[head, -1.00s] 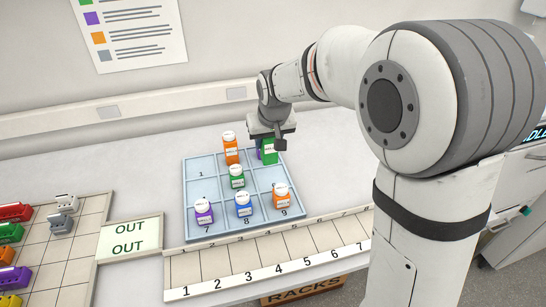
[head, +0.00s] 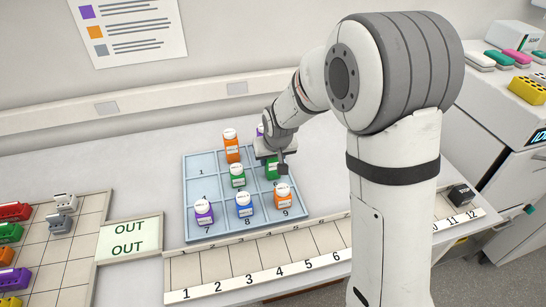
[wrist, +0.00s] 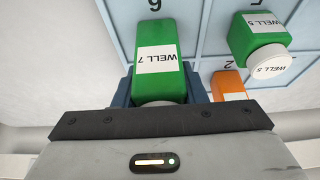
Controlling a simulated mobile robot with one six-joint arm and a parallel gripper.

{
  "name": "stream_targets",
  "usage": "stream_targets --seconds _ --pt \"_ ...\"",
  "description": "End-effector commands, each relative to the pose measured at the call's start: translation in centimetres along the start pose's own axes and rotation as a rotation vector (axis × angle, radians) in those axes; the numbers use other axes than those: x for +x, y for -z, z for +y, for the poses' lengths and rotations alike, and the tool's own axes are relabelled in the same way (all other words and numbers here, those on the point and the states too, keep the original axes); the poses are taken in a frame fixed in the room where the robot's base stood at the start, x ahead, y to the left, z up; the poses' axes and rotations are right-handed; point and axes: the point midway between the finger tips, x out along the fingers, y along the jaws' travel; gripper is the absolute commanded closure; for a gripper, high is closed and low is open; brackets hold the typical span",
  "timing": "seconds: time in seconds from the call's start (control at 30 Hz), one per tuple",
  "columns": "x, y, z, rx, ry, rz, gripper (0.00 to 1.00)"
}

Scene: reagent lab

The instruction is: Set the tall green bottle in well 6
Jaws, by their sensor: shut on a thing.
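My gripper (head: 272,160) is shut on a green bottle (head: 271,172). It is over the middle row of the right column of the blue tray (head: 196,219), at well 6. In the wrist view the bottle (wrist: 160,62) hangs between the jaws with a "WELL 7" label, in front of a printed digit (wrist: 155,4). I cannot tell whether its base touches the tray floor. Another green bottle (head: 237,177), labelled "WELL 5", stands in the middle cell; it also shows in the wrist view (wrist: 250,32).
An orange bottle (head: 231,147) stands in well 2. A purple bottle (head: 260,130) is partly hidden behind my gripper. Purple (head: 204,213), white-capped blue (head: 244,206) and orange (head: 282,197) bottles fill the front row. Wells 1 and 4 are empty. A numbered rack (head: 210,268) lies in front.

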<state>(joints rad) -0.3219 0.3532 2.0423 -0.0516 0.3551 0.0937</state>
Motion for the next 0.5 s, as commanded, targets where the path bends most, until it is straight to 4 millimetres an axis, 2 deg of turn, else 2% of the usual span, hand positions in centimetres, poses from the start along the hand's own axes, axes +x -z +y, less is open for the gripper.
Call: stream_targets --seconds 0.3,0.33,0.5 --pt "0.38 -0.14 -0.08 -0.002 0.001 0.001 0.85" --pt "0.22 -0.07 -0.08 -0.002 0.001 0.001 0.60" --pt "0.17 -0.06 -0.11 -0.002 0.001 0.001 0.46"
